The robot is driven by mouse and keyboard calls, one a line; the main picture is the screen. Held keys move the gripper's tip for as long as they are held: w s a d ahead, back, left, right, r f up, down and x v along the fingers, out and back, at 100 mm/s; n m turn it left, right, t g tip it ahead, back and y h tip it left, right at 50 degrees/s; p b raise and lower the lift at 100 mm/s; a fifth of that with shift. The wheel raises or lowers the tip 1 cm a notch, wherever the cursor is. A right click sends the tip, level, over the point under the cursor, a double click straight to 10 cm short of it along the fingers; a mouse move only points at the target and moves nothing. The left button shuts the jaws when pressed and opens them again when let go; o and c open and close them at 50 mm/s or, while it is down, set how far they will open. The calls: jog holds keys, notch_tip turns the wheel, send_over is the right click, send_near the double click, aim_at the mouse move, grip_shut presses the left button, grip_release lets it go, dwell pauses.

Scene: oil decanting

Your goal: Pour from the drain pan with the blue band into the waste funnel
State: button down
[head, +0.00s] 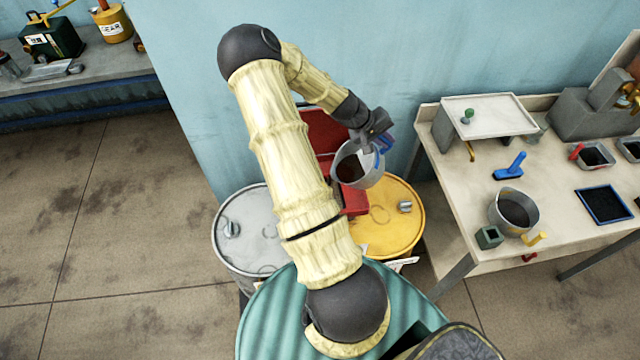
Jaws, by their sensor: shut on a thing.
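My gripper (379,142) is shut on the drain pan with the blue band (371,176), a grey round pan with blue at its handle side. Dark liquid (350,168) shows inside, toward the left of the pan. The pan is held in the air above the drums; I cannot tell its exact tilt. A red funnel-like fixture (325,128) with an upright red back stands behind and below the pan, between the grey and yellow drums. My arm and the pan hide much of it, including its opening. I see no stream of liquid.
A grey drum (243,225) and a yellow drum (395,225) stand below. The bench (455,185) at right holds a second grey pan (514,212) with a yellow handle, a blue brush (510,167), a raised white shelf (495,117) and several trays. The floor at left is clear.

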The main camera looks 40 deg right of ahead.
jog(key=shift+w+a+r+h+b, duration=0.2)
jog(key=shift+w+a+h+b, duration=0.15)
jog(key=shift+a, duration=0.2)
dwell(0.6)
jog(key=shift+w+a+r+g+h, duration=0.25)
jog(key=shift+a+r+g+h, duration=0.25)
jog(key=shift+a+r, duration=0.15)
dwell(0.4)
jog(key=shift+w+a+r, duration=0.1)
jog(key=shift+a+r, duration=0.1)
jog(key=shift+w+a+r+h, duration=0.1)
jog(key=shift+a+r+h, duration=0.05)
jog(key=shift+h, duration=0.2)
jog(key=shift+w+a+r+g, duration=0.15)
jog(key=shift+a+r+g, duration=0.05)
jog(key=shift+a+g, duration=0.1)
